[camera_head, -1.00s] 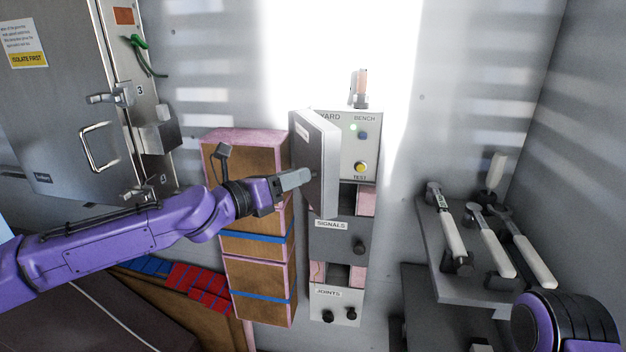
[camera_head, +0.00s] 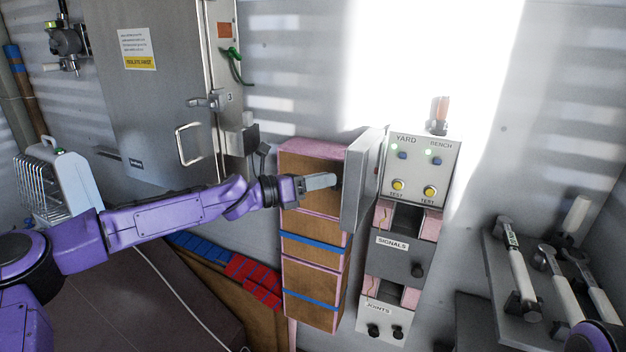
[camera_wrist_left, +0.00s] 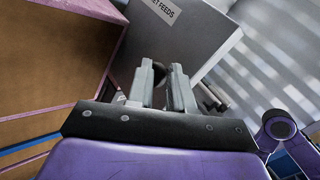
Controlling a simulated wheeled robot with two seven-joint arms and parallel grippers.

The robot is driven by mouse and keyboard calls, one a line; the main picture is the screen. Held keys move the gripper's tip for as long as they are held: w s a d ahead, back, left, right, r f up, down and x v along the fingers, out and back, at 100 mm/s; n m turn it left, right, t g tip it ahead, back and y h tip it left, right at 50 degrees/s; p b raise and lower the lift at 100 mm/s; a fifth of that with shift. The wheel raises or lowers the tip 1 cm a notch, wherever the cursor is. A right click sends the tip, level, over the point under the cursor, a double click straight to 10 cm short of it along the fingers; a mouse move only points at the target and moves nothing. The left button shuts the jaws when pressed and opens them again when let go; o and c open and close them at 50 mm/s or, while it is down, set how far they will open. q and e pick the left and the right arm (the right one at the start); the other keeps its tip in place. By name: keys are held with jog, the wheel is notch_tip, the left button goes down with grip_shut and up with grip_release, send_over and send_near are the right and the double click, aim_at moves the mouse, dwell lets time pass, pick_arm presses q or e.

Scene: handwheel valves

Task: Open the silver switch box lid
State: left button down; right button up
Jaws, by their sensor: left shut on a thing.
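The silver switch box lid (camera_head: 364,178) stands swung out to the left of its box, hinged side next to the panel. The box's face (camera_head: 424,168) is uncovered, with YARD and BENCH labels, green lights, blue switches and two yellow TEST buttons. My left gripper (camera_head: 335,181) is at the lid's outer face, shut on its small dark knob (camera_wrist_left: 160,72). In the left wrist view the gripper's fingers (camera_wrist_left: 164,88) flank the knob, and the lid (camera_wrist_left: 175,40) with part of a label fills the top. My right gripper is out of view.
A brown, pink-edged crate stack (camera_head: 312,215) stands close behind and below my left gripper. SIGNALS (camera_head: 395,255) and JOINTS (camera_head: 385,320) boxes sit below the switch box. A tool shelf (camera_head: 505,270) is at right, a grey cabinet (camera_head: 160,90) at left.

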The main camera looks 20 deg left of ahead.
pick_arm(q)
jog(key=shift+w+f, duration=0.1)
jog(key=shift+w, duration=0.1)
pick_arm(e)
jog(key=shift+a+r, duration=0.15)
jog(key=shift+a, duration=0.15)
pick_arm(q)
jog(key=c, duration=1.4)
grip_release()
jog(key=o, duration=0.6)
jog(key=shift+w+d+f, duration=0.55)
jog(key=shift+w+d, duration=0.1)
jog(key=shift+w, duration=0.25)
jog(key=shift+s+d+r, duration=0.35)
jog(key=shift+s+d, duration=0.1)
jog(key=shift+d, duration=0.1)
jog(key=shift+w+a+f, duration=0.25)
jog(key=shift+a, duration=0.35)
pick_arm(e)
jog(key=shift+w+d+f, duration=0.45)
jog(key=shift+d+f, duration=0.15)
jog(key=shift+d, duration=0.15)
pick_arm(q)
jog(key=shift+d, duration=0.1)
